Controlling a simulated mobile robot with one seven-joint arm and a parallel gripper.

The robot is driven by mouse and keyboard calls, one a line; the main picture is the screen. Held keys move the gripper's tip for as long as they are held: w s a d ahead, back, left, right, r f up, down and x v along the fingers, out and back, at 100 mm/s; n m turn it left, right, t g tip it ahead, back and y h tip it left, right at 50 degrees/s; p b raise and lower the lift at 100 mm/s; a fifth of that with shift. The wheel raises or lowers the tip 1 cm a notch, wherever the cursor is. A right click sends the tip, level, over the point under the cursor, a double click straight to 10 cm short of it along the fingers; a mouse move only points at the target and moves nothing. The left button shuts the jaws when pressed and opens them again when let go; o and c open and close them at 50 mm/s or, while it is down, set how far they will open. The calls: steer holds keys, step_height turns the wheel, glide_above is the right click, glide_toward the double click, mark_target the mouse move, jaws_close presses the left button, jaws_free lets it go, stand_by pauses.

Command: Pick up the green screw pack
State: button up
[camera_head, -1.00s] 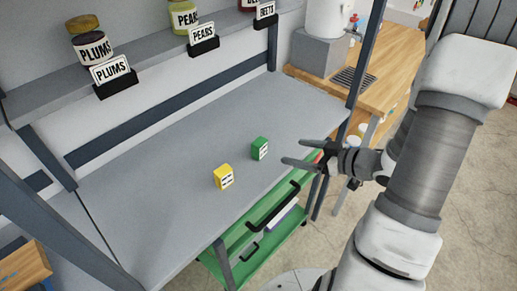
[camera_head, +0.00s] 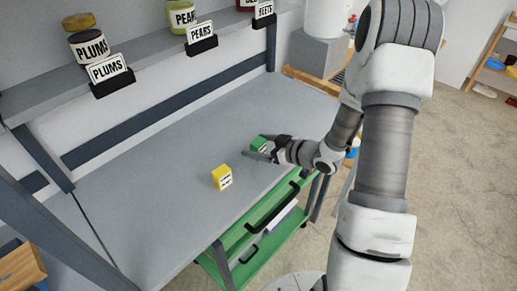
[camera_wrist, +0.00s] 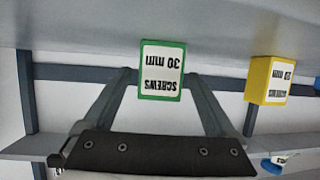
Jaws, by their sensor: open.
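The green screw pack (camera_head: 259,143) stands on the grey worktop (camera_head: 175,185), partly hidden by my gripper in the head view. My gripper (camera_head: 258,149) is at the pack, low over the worktop. In the wrist view its two fingers (camera_wrist: 163,85) are apart, one on each side of the pack. I cannot tell whether either finger touches it.
A yellow screw pack (camera_head: 222,177) stands on the worktop to the left of the green one. A shelf (camera_head: 150,72) with labelled jars runs along the back. A green drawer (camera_head: 262,232) is below the front edge. The worktop's left part is clear.

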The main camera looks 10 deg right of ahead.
jaws_close()
stand_by(0.5)
steer(key=shift+r, duration=0.15)
